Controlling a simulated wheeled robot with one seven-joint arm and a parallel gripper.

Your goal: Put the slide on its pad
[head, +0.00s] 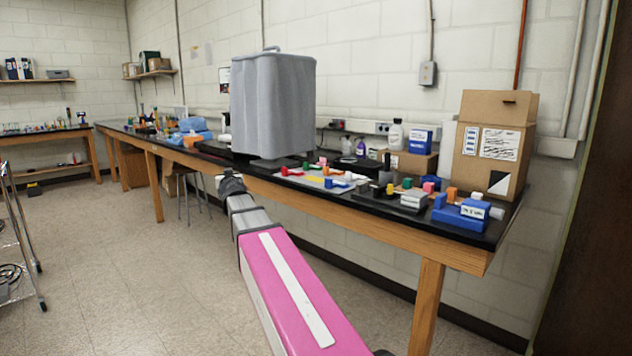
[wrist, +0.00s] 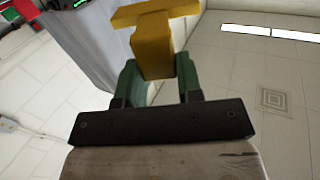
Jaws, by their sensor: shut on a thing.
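A yellow T-shaped piece (wrist: 156,42), which I take to be the slide, is between the two green fingers of my gripper (wrist: 157,78) in the wrist view. My gripper is shut on its stem, and its crossbar lies beyond the fingertips. In the head view my arm reaches toward the front edge of the long black bench, left of the coloured parts; the fingers and the held piece cannot be made out there. A pale mat with coloured parts (head: 318,183) lies on the bench. I cannot tell which surface is the slide's pad.
A tall grey covered box (head: 272,105) stands on the bench beyond my arm. Several small coloured blocks, a blue block with a white label (head: 468,213) and a cardboard box (head: 494,142) crowd the bench's right end. The floor (head: 120,260) at left is largely clear.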

